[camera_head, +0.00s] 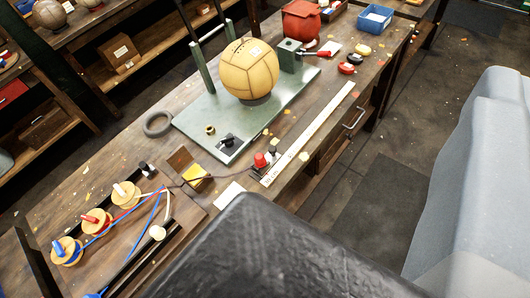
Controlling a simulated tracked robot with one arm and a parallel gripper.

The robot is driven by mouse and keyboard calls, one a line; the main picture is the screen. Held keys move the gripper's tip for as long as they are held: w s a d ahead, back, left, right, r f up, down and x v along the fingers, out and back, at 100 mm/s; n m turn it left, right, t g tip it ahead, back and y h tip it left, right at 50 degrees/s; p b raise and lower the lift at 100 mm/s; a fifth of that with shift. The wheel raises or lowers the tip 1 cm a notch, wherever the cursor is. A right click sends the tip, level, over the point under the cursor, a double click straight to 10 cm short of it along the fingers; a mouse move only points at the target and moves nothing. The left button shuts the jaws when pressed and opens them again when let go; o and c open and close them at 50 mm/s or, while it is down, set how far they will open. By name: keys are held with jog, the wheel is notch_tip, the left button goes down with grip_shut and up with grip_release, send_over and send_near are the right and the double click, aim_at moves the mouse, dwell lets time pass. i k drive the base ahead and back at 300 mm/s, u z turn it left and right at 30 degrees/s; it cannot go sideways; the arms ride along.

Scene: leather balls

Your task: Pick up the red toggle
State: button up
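A small red-topped piece (261,160), possibly the red toggle, stands upright on the workbench near its front edge, beside a small dark piece. A red handle (318,53) also sticks out of the grey block on the green plate, so I cannot tell for certain which is the toggle. A large black textured shape (270,250) fills the bottom foreground and may be part of my gripper. No fingertips can be made out, and nothing is seen held. The black shape is apart from the red-topped piece in the picture.
A tan leather ball (250,70) sits on the green plate (210,115). A pale ruler (310,135) lies right of the red-topped piece. Thread spools (97,221) and blue cords lie at left. A large grey shape (475,190) fills the right side. Dark floor lies beyond the bench.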

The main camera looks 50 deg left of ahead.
aim_at(260, 161)
jog(key=i, duration=0.85)
